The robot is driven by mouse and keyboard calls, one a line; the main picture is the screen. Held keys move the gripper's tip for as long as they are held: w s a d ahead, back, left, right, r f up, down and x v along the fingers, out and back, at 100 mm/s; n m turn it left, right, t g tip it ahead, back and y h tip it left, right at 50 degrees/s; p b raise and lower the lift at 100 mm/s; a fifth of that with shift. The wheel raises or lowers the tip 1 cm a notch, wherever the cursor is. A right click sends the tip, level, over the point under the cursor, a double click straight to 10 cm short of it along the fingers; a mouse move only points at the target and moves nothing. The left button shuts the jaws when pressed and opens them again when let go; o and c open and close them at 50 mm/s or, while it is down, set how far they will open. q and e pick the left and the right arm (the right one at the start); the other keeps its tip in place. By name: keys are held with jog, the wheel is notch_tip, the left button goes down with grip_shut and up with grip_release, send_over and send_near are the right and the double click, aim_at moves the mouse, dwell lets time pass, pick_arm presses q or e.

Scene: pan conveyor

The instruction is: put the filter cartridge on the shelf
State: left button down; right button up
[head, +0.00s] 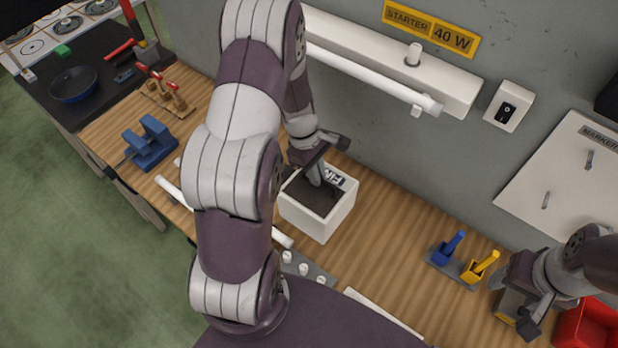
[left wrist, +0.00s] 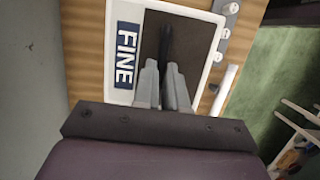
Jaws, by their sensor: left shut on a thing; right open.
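A white, square-rimmed box (head: 318,222) with a dark top or inside and a blue-and-white FINE label stands on the wooden bench; its rim also shows in the left wrist view (left wrist: 205,75). My left gripper (head: 318,175) points down over it, its fingers close together. In the left wrist view the fingers (left wrist: 163,75) are shut on a narrow dark piece (left wrist: 166,42) at the box's dark area. I cannot tell whether this piece is part of the box or of a separate filter cartridge. My right gripper (head: 514,298) is open at the lower right. I cannot make out a shelf.
Blue and yellow handled items (head: 465,258) stand left of my right gripper; a red bin (head: 590,325) is right of it. A blue vise-like block (head: 150,145) stands at the bench's left. A lamp fixture (head: 390,60) and switch (head: 509,105) are on the wall.

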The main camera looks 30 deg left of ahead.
aim_at(309, 183)
pick_arm(q)
jog(key=shift+s+a+f, duration=0.1)
jog(key=shift+a+f, duration=0.4)
jog(key=shift+a, duration=0.4)
jog(key=shift+s+a+f, duration=0.1)
jog(key=shift+f, duration=0.2)
notch_tip(309, 183, down, 3)
jog(key=shift+f+p, duration=0.2)
jog(key=shift+p, duration=0.5)
jog(key=shift+f, duration=0.2)
jog(key=c, duration=1.2)
grip_release()
